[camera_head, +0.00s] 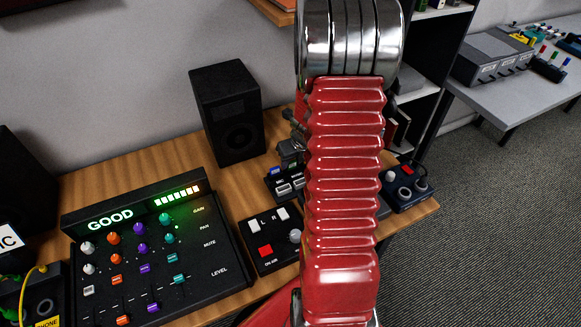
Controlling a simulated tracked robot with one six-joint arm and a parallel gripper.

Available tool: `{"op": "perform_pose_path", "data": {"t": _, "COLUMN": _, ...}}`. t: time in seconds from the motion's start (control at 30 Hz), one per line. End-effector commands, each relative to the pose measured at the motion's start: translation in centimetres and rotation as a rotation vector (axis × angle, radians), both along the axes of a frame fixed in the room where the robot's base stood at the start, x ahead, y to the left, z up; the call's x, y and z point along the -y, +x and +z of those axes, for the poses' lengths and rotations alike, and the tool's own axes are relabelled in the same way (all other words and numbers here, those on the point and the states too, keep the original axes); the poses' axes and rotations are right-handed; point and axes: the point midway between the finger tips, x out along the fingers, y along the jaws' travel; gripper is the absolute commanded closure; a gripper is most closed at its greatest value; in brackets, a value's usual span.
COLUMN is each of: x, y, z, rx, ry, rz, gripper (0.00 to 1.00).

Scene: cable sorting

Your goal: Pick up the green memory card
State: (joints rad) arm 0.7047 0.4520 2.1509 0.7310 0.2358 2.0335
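I cannot make out a green memory card in this view. A small dark holder (286,186) with blue and white pieces sits on the wooden desk, just left of my red arm, which hides part of the desk behind it. My gripper (289,152) seems to be the small dark grey part beside the arm, just above this holder. It is small and partly covered by the arm, so I cannot tell whether its fingers are open or shut, or whether it touches anything.
A black speaker (230,115) stands behind the holder. A mixing console (215,262) and a switch box (268,243) fill the front left. A dark blue box (406,188) sits near the right edge of the wooden desk (150,165). Carpet and a grey table (510,85) lie right.

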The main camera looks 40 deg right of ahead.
Motion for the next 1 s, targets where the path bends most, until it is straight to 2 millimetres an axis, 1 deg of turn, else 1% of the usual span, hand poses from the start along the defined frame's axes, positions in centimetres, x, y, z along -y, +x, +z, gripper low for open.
{"op": "perform_pose_path", "data": {"t": 0.03, "x": 0.0, "y": 0.0, "z": 0.0, "rx": 0.000, "ry": 0.000, "rz": 0.000, "gripper": 0.70}}
{"op": "perform_pose_path", "data": {"t": 0.3, "x": 0.0, "y": 0.0, "z": 0.0, "rx": 0.000, "ry": 0.000, "rz": 0.000, "gripper": 0.89}}
{"op": "perform_pose_path", "data": {"t": 0.4, "x": 0.0, "y": 0.0, "z": 0.0, "rx": 0.000, "ry": 0.000, "rz": 0.000, "gripper": 0.94}}
{"op": "perform_pose_path", "data": {"t": 0.63, "x": 0.0, "y": 0.0, "z": 0.1, "rx": 0.000, "ry": 0.000, "rz": 0.000, "gripper": 0.94}}
{"op": "perform_pose_path", "data": {"t": 0.77, "x": 0.0, "y": 0.0, "z": 0.4, "rx": 0.002, "ry": -0.001, "rz": 0.000, "gripper": 0.94}}
{"op": "perform_pose_path", "data": {"t": 0.87, "x": 0.0, "y": 0.1, "z": 1.1, "rx": 0.003, "ry": -0.001, "rz": 0.000, "gripper": 0.94}}
{"op": "perform_pose_path", "data": {"t": 1.0, "x": 0.1, "y": 0.1, "z": 2.4, "rx": 0.003, "ry": -0.002, "rz": 0.001, "gripper": 0.94}}
